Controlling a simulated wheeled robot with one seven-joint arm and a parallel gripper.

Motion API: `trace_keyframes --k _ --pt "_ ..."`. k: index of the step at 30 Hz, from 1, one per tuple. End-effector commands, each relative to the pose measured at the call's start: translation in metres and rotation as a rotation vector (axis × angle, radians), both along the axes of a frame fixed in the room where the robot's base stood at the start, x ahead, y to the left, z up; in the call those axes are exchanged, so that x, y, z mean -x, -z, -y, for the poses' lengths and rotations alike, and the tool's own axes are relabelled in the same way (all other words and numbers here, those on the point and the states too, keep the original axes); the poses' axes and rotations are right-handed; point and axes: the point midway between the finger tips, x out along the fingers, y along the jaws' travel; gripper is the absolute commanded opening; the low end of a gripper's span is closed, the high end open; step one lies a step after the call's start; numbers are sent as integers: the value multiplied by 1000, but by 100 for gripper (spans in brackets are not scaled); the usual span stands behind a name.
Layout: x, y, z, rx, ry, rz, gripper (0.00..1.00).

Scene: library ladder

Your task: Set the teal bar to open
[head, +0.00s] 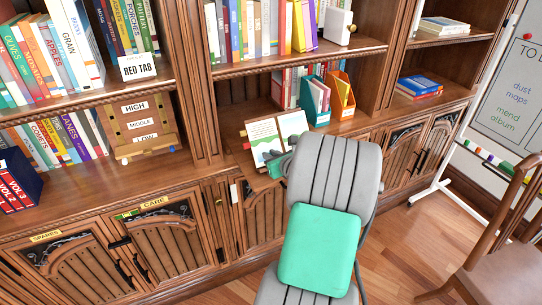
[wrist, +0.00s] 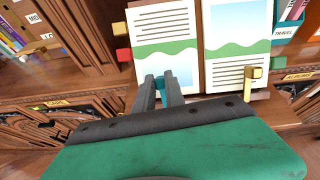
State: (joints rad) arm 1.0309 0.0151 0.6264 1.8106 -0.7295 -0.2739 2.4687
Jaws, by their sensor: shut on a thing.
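The teal bar (wrist: 160,84) shows as a small patch between my two fingers in the wrist view, at the lower edge of the open book. My gripper (wrist: 158,82) is shut on it. Most of the bar is hidden by the fingers, so I cannot tell its full shape or setting. In the head view my gripper (head: 276,160) is at the lower edge of the open book (head: 265,136), and my arm hides much of the area in front of it.
A red block (wrist: 123,55) and a yellow block (wrist: 119,28) stick out left of the book. A gold latch (wrist: 251,72) is at its lower right. Teal and orange holders (head: 341,95) stand right of it. A wooden chair (head: 500,240) stands on the floor at right.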

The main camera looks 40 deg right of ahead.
Motion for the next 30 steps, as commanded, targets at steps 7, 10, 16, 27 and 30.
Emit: trace_keyframes --k 7,10,16,27,30 --pt "0 0 -1 35 -24 -10 0" --pt "-1 1 -3 71 -50 -21 0" --pt "-1 2 -9 182 -130 -53 0" --pt "-2 8 -24 455 -331 -132 0" --pt "-1 11 -28 530 -384 -154 0"
